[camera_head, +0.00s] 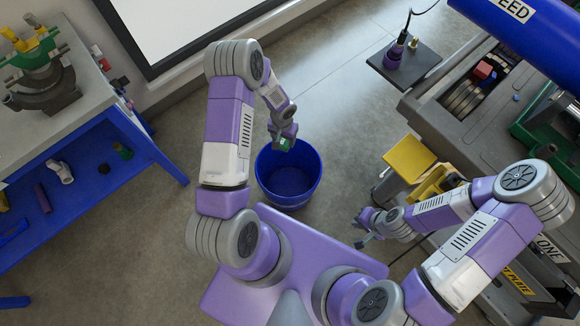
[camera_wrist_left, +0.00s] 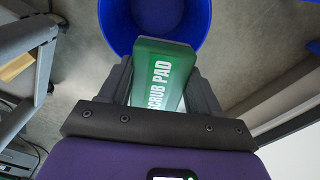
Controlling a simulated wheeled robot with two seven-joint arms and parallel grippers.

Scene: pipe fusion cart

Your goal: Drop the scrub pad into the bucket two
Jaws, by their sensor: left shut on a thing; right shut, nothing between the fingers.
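The scrub pad (camera_wrist_left: 163,75) is a green block with white "SCRUB PAD" lettering, and it also shows small in the head view (camera_head: 282,143). My left gripper (camera_wrist_left: 160,85) is shut on it and holds it over the blue bucket (camera_head: 288,190). The bucket stands on the floor with its opening up, and its rim shows beyond the pad in the left wrist view (camera_wrist_left: 118,38). The part of the bucket I see inside looks empty. No label shows on it. My right gripper (camera_head: 362,229) is shut and empty, right of the bucket near the cart.
A blue workbench (camera_head: 85,165) with fittings stands at the left. The pipe fusion cart (camera_head: 450,125) with a yellow tray (camera_head: 408,158) fills the right. Bare floor (camera_head: 335,110) surrounds the bucket at the back.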

